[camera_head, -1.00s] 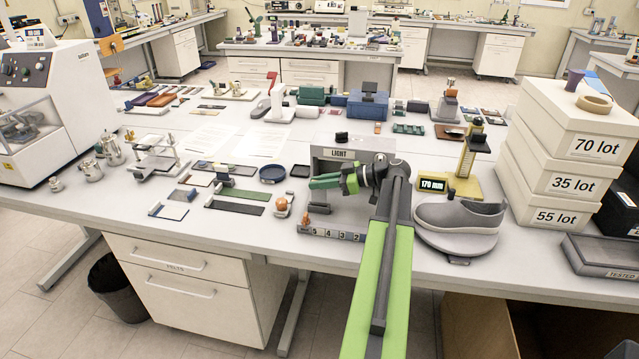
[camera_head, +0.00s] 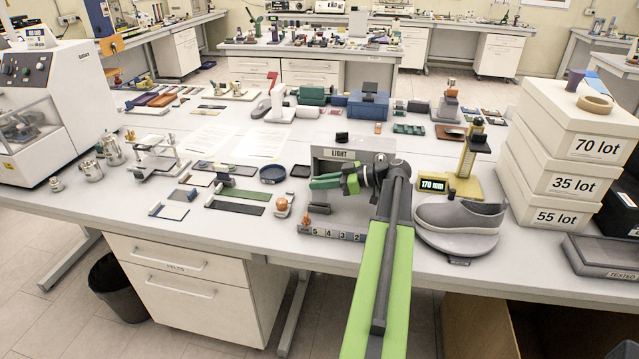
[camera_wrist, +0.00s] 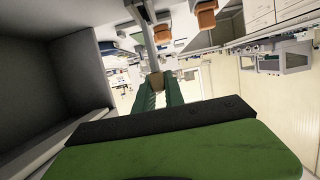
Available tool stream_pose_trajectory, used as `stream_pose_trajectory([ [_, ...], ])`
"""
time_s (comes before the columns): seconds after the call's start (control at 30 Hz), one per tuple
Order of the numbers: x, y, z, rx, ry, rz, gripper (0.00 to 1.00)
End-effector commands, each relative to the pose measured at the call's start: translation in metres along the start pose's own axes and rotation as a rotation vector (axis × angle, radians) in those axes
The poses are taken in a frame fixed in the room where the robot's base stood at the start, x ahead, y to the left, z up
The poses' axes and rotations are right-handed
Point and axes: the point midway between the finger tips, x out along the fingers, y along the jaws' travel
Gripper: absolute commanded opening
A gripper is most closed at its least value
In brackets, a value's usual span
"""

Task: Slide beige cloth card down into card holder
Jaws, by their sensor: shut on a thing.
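My gripper (camera_head: 314,183) has green fingers and reaches leftward from the arm, in front of the grey box marked LIGHT (camera_head: 341,154). In the wrist view the fingers of my gripper (camera_wrist: 158,80) are closed together with a small beige piece (camera_wrist: 157,79) between their tips, which looks like the cloth card. Most of the card is hidden by the fingers. A small dark grey block (camera_head: 319,208) sits just below the fingers inside the box; it may be the card holder, but I cannot tell. No gap or contact between card and holder can be made out.
The light box wall (camera_wrist: 70,60) fills the left of the wrist view, close to the gripper. A numbered strip (camera_head: 331,234) lies at the front edge. A grey shoe (camera_head: 459,217) stands to the right, and an orange ball on a stand (camera_head: 283,204) to the left.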

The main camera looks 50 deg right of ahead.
Motion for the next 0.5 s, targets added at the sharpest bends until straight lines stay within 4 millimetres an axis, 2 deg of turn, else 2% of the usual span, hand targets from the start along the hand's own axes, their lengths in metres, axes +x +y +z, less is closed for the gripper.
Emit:
stream_pose_trajectory([
  [0.5, 0.004, 0.0, 0.012, 0.0, 0.0, 0.0, 0.0],
])
